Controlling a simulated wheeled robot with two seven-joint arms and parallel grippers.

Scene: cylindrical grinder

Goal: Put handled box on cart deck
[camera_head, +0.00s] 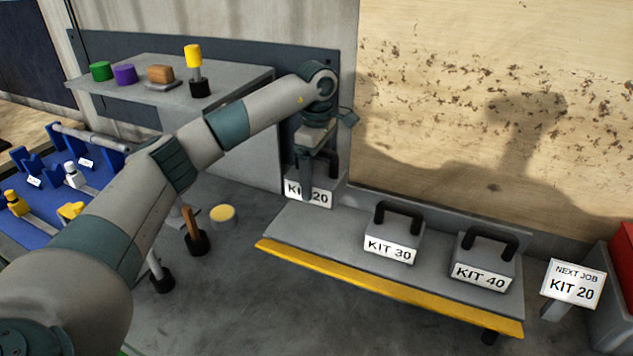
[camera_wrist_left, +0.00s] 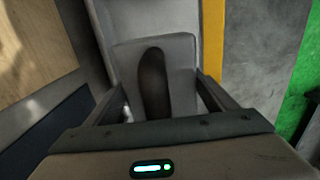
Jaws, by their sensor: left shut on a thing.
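The handled box labelled KIT 20 (camera_head: 322,198) is a grey box with a dark handle, at the left end of a grey bench. My left gripper (camera_head: 306,190) reaches down over it and is shut on its handle, hiding part of the label. In the left wrist view the dark handle (camera_wrist_left: 153,85) lies between the two fingers, above the box's pale top (camera_wrist_left: 185,65). I cannot tell whether the box rests on the bench or is slightly raised. No cart deck can be clearly made out. My right gripper is not in view.
The yellow-edged bench (camera_head: 340,235) also bears boxes KIT 30 (camera_head: 392,246) and KIT 40 (camera_head: 482,270). A NEXT JOB KIT 20 sign (camera_head: 574,284) stands right. A grey table (camera_head: 230,88) holds coloured pieces. A blue fixture board (camera_head: 50,205) lies left. A wall stands behind the bench.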

